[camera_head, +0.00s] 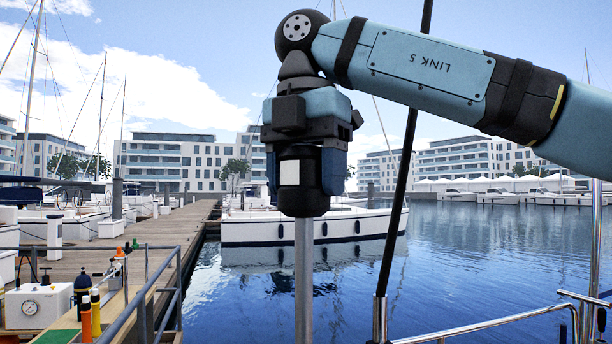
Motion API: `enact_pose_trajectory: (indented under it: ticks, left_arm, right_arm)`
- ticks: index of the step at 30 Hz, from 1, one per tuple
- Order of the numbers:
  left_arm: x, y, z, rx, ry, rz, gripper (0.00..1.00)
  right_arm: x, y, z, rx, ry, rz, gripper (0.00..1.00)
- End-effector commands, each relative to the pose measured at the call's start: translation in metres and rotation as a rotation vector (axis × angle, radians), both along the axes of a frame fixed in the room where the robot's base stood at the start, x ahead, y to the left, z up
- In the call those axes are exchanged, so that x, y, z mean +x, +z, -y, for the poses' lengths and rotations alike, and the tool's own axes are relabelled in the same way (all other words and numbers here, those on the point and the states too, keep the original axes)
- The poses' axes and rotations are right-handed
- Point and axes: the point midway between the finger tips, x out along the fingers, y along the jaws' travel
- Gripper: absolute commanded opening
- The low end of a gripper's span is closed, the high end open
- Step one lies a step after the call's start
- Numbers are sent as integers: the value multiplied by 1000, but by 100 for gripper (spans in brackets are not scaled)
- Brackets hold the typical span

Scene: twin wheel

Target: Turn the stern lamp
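The stern lamp (302,203) is a black cylinder with a white lens patch on its near side. It sits upright on top of a grey metal pole (304,280). My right gripper (303,178) points straight down over the lamp from above. Its dark blue fingers lie along the left and right sides of the lamp's body and look closed on it. The top of the lamp is hidden by the gripper. My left gripper is not in view.
A black slanting stay (403,170) runs close to the right of the lamp. A metal rail (480,325) crosses the lower right. At lower left, a dock bench holds a white box with a gauge (38,305) and orange bottles (91,315). A moored boat (310,228) lies behind over open water.

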Motion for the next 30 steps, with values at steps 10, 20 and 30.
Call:
enact_pose_trajectory:
  ticks: [10,20,30]
  left_arm:
    - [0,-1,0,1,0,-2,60]
    - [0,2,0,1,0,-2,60]
    - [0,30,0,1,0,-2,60]
  right_arm:
    - [0,0,0,0,-1,0,87]
    - [0,38,-1,1,-4,4,87]
    - [0,115,0,-1,-5,3,87]
